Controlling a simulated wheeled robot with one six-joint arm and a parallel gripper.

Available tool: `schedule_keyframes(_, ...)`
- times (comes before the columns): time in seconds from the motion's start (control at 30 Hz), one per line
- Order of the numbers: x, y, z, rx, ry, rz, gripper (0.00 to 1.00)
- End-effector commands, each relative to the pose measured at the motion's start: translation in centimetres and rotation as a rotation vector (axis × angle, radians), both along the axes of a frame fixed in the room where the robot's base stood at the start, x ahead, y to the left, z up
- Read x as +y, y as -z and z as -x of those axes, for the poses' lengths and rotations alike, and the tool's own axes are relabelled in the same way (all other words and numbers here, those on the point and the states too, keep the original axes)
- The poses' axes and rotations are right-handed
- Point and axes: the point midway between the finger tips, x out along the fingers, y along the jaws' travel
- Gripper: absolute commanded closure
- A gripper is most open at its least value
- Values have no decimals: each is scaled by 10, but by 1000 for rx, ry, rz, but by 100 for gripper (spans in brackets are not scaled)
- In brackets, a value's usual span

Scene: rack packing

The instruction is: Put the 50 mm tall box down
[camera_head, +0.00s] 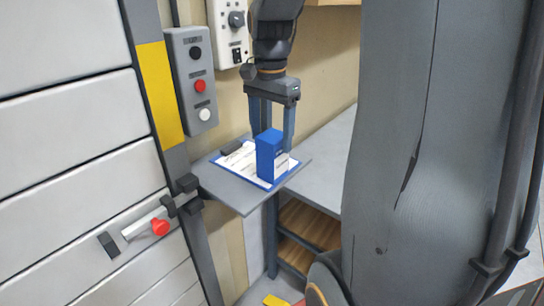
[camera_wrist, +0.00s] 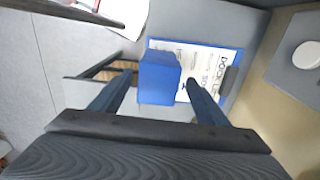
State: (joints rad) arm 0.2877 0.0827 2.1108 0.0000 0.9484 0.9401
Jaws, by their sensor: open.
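A blue box (camera_head: 268,155) stands upright on a clipboard (camera_head: 240,158) that lies on a small grey shelf (camera_head: 228,190). In the wrist view the blue box (camera_wrist: 158,78) is between my two fingers and covers part of the clipboard's printed sheet (camera_wrist: 208,65). My gripper (camera_head: 272,140) comes down from above, with its fingers on either side of the box. The fingers look open, with a gap to the box on the right side in the wrist view. Part of the box's underside contact is hidden.
A grey control box (camera_head: 190,80) with black, red and white buttons is on the wall at left, beside a slatted shutter door (camera_head: 75,130) with a red-knobbed latch (camera_head: 158,227). A grey bench (camera_head: 320,165) is right of the shelf. A large grey column fills the right.

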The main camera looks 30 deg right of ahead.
Motion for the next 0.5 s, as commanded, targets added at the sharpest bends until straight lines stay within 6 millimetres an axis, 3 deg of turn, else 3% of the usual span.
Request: schedule_keyframes(0.5, -3, 56, 2, 1, -4, -1, 31)
